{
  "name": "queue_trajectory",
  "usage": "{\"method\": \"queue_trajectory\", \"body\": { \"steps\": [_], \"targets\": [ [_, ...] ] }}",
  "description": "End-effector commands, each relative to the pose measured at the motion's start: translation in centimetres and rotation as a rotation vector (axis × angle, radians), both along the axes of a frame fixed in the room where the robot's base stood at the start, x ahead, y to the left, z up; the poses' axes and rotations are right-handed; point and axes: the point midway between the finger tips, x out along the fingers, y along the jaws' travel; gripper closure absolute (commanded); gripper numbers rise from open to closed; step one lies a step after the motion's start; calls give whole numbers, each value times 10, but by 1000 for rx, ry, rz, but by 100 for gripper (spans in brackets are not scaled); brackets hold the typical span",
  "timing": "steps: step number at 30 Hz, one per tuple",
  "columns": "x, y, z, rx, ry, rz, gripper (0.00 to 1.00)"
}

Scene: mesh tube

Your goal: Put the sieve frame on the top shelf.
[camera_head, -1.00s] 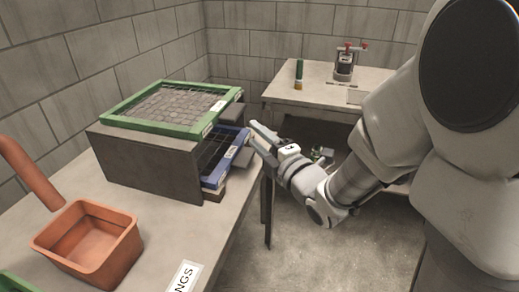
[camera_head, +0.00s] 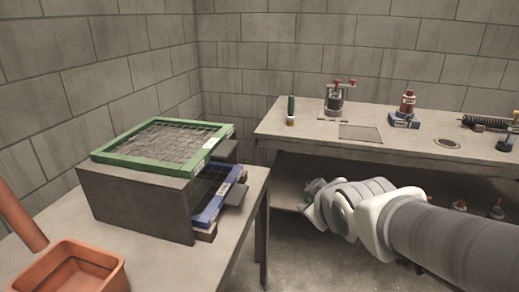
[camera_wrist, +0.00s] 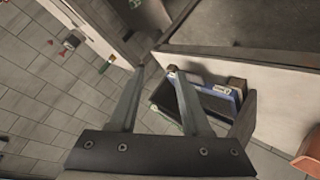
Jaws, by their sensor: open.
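A green-rimmed sieve frame (camera_head: 165,142) with grey mesh and a white label lies flat on top of the dark grey rack (camera_head: 140,205). A blue-rimmed frame (camera_head: 217,190) with dark mesh sits below it inside the rack, jutting from the open right side. In the wrist view the blue frame (camera_wrist: 222,92) shows beyond the right finger, and a green rim shows behind the fingers. My gripper (camera_wrist: 156,70) is open, with nothing between its fingertips. In the head view it is right of the rack, apart from both frames, its fingers mostly hidden by my wrist.
An orange bin (camera_head: 75,268) stands at the table's front left. A bench (camera_head: 300,125) along the back wall holds a green cylinder (camera_head: 291,110), a red-handled clamp device (camera_head: 336,98) and other tools. Floor is open between table and bench.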

Motion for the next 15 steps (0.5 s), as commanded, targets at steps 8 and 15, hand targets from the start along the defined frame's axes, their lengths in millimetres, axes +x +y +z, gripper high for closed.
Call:
{"method": "queue_trajectory", "body": {
  "steps": [8,15],
  "targets": [
    [-92,-5,-5,319,274,-346,52],
    [-142,3,-8,450,412,-504,52]
  ]
}}
